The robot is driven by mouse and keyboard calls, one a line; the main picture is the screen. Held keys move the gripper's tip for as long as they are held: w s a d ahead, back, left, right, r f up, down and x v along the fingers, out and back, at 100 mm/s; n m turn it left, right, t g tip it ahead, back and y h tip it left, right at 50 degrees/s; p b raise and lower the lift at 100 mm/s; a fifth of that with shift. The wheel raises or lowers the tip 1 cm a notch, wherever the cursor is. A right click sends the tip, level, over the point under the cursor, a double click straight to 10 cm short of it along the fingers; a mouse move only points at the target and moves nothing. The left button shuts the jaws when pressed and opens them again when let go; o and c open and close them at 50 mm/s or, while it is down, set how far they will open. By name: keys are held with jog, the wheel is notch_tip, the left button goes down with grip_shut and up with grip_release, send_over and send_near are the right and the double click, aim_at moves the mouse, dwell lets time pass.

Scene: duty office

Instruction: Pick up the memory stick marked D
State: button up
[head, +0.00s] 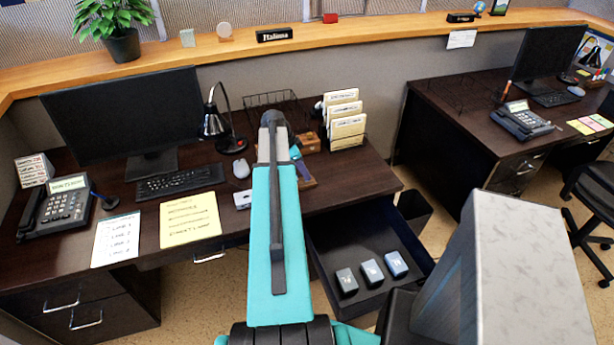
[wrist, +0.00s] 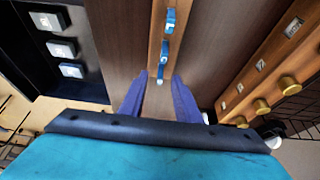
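Three small blue memory sticks stand in a row on a wooden strip (wrist: 156,32) in the wrist view: a far one (wrist: 170,18), a middle one (wrist: 166,47) and a near one (wrist: 161,72). Their marks are too small to read, so I cannot tell which is D. My gripper (wrist: 159,80) is open, with its purple fingers spread either side of the strip's near end. The near stick lies in line with the gap between the fingertips; I see no grip on it.
An open drawer (head: 325,246) holds three labelled boxes (head: 371,272). A wooden block with brass knobs (wrist: 262,105) lies right in the wrist view. A black lamp (head: 213,122), wire basket (head: 270,98), card rack (head: 347,142), mouse (head: 241,169) and keyboard (head: 180,182) crowd the desk.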

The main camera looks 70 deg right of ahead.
jog(key=shift+x, duration=1.15)
grip_shut()
